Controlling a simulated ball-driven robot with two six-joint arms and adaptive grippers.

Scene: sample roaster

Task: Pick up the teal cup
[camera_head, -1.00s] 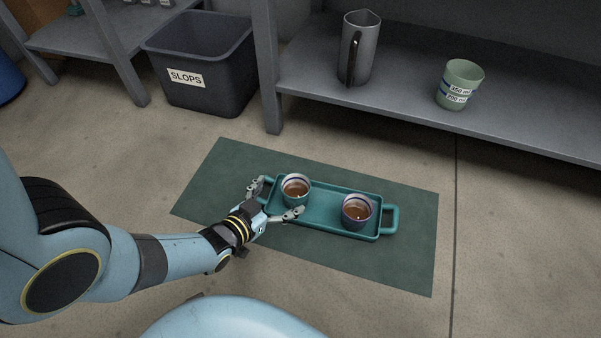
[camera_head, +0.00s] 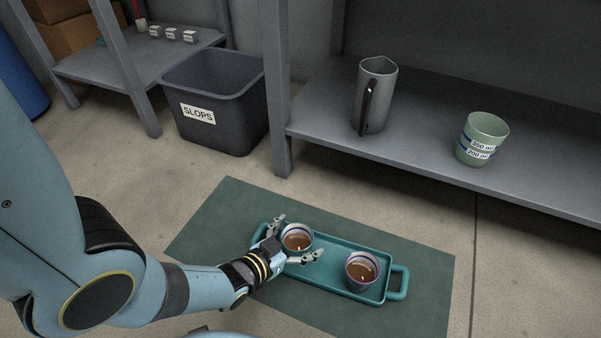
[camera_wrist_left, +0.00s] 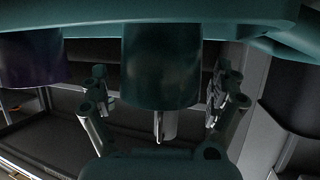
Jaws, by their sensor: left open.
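The teal cup (camera_head: 297,241) stands upright at the left end of the teal tray (camera_head: 325,271), with brown liquid inside. In the left wrist view the teal cup (camera_wrist_left: 162,72) is in the middle, below the tray (camera_wrist_left: 200,14) in the picture. My left gripper (camera_head: 300,237) is open, with one finger on each side of the teal cup. In the left wrist view gaps show between the cup and both fingers. A purple-grey cup (camera_head: 361,271) of brown liquid stands toward the tray's right end; it also shows in the left wrist view (camera_wrist_left: 30,58). My right gripper is not in view.
The tray lies on a dark green mat (camera_head: 223,223) on the floor. Behind are a grey bin marked SLOPS (camera_head: 212,130) and a grey shelf (camera_head: 420,122) with a metal pitcher (camera_head: 374,98) and a pale green measuring cup (camera_head: 482,140). Bare floor lies around the mat.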

